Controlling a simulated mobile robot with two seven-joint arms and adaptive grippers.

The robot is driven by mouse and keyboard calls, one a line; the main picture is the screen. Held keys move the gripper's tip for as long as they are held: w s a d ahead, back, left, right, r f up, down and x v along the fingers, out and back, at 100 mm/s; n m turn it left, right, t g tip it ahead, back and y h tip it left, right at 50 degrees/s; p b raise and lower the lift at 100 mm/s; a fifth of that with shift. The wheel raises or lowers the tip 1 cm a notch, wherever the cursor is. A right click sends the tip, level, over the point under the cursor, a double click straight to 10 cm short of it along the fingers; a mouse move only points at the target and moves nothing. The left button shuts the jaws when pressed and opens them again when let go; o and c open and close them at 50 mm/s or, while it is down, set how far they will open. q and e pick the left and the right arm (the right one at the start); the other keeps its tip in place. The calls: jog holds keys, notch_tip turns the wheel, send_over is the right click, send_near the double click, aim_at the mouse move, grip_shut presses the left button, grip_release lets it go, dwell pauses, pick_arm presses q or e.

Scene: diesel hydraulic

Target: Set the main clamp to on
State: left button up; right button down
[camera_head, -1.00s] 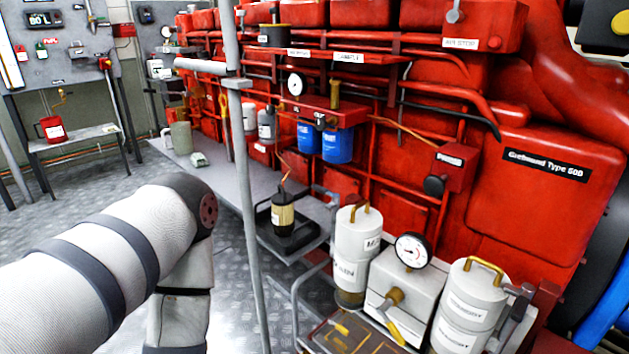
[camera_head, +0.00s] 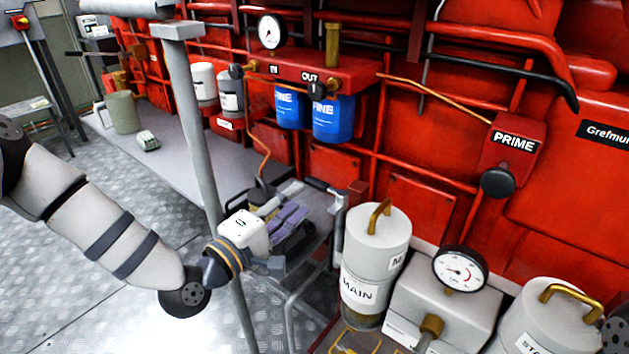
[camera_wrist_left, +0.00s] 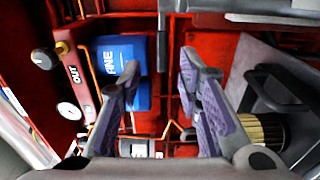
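A grey-white canister labelled MAIN (camera_head: 376,258) with a brass handle on top stands right of centre in the head view. A grey upright piece (camera_head: 338,228) rises close to its left side; I cannot tell whether this is the main clamp or how it is set. My left gripper (camera_head: 302,212) is over the dark tray, left of the canister, apart from it. In the left wrist view its purple-padded fingers (camera_wrist_left: 160,65) are spread with nothing between them. The dark pot with a brass band (camera_wrist_left: 262,130) is beside the right finger there.
A gauge on a white block (camera_head: 459,270) and another white canister (camera_head: 550,322) stand right of MAIN. Blue filters (camera_head: 333,118) hang under a red manifold behind. A grey pole (camera_head: 195,130) stands near my left forearm. A PRIME knob (camera_head: 497,180) sticks out at right.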

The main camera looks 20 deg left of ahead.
aim_at(314, 186)
pick_arm(q)
jog(key=x, duration=0.8)
jog(key=shift+f, duration=0.1)
jog(key=shift+a, duration=0.1)
grip_shut()
